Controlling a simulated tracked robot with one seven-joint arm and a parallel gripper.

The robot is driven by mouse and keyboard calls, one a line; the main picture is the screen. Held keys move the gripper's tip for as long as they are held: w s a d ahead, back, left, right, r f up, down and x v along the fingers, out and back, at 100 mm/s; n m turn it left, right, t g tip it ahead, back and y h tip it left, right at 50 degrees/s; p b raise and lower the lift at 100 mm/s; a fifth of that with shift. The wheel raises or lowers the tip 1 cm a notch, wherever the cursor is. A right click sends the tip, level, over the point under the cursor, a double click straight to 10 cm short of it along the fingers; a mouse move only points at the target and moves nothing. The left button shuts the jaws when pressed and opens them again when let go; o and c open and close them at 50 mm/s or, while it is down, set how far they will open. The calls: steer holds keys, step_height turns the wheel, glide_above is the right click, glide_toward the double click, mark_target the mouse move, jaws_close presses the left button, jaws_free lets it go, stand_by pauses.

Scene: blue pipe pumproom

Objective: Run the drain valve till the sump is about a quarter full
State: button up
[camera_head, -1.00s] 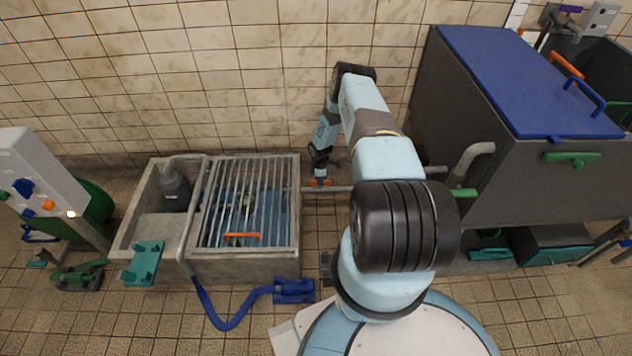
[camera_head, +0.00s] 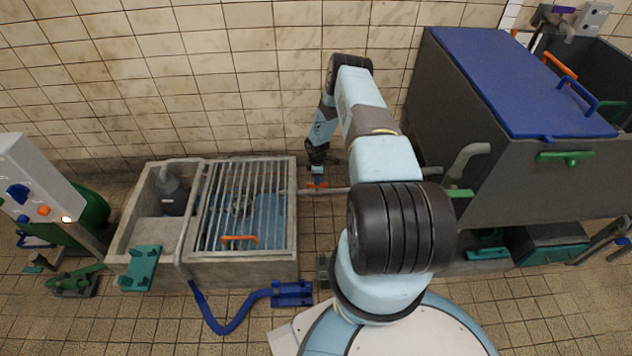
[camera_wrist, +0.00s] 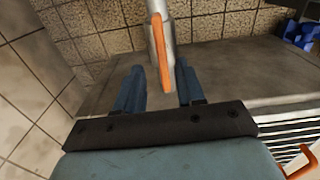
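The drain valve's orange handle (camera_head: 316,185) is on the grey pipe at the right of the concrete sump (camera_head: 245,272). In the wrist view the orange handle (camera_wrist: 162,52) stands along the pipe, in line with the gap between my fingers. My gripper (camera_head: 317,172) is just above the handle in the head view. In the wrist view my gripper (camera_wrist: 158,84) has its two blue fingers well apart, one either side of the handle's near end; I cannot tell whether they touch it. Bluish water (camera_head: 268,222) shows under the sump's grating (camera_head: 226,205); its depth is hard to judge.
A blue hose (camera_head: 225,325) lies in front. A control box (camera_head: 35,185) with a lit lamp stands at left. The large blue-lidded tank (camera_head: 515,80) fills the right. The wall is close behind my gripper.

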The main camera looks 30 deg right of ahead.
step_height(320, 180, up, 11)
steer(key=shift+f, duration=0.15)
steer(key=shift+w+d, duration=0.1)
steer(key=shift+w, duration=0.05)
stand_by(0.5)
